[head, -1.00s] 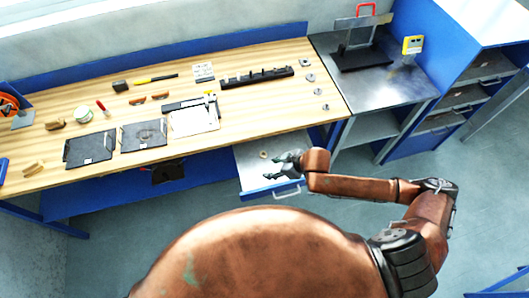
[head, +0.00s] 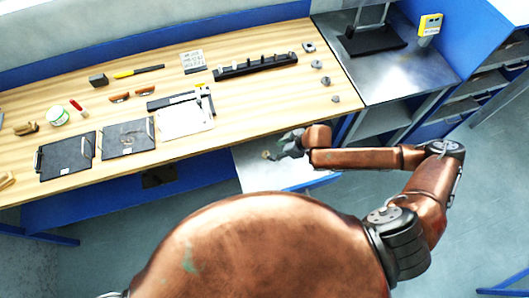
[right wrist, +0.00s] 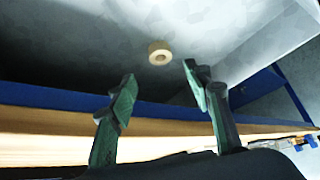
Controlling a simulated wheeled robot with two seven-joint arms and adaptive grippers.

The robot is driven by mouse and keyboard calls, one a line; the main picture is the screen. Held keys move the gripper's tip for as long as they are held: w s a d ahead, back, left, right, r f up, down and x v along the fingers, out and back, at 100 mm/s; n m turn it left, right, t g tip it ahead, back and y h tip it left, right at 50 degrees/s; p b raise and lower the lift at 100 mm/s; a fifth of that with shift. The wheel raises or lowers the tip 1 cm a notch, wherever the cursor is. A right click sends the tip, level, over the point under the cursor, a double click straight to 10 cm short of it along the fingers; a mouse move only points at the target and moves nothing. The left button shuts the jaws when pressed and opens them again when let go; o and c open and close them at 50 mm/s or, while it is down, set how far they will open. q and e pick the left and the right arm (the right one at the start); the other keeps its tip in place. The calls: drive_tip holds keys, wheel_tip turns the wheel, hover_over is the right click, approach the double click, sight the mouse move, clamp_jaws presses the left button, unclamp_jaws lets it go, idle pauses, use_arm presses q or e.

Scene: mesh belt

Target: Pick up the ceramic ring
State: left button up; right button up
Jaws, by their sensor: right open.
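The ceramic ring (right wrist: 160,52) is a small, pale tan ring lying on the grey floor of the open drawer (head: 250,178) under the workbench. In the head view the ring (head: 266,155) is a tiny spot just left of my right gripper (head: 281,149). In the right wrist view my right gripper (right wrist: 160,88) is open and empty. Its two green-padded fingers point toward the ring, which shows between and beyond their tips, apart from them. My left gripper is not in view.
The wooden workbench (head: 230,120) overhangs the drawer's back. On it lie black trays (head: 66,157), a white board (head: 186,119) and a black rack (head: 255,67). A metal side table (head: 405,78) stands to the right. Open floor lies right of the drawer.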

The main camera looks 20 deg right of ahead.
sight(264, 154)
drive_tip(key=shift+x, duration=1)
drive_tip(key=x, duration=0.6)
drive_tip(key=shift+s+f+b, duration=0.1)
drive_tip(key=shift+s+b, duration=0.15)
drive_tip(key=shift+b, duration=0.1)
drive_tip(key=shift+c, duration=0.5)
drive_tip(key=c, duration=1)
drive_tip(key=shift+c, duration=0.2)
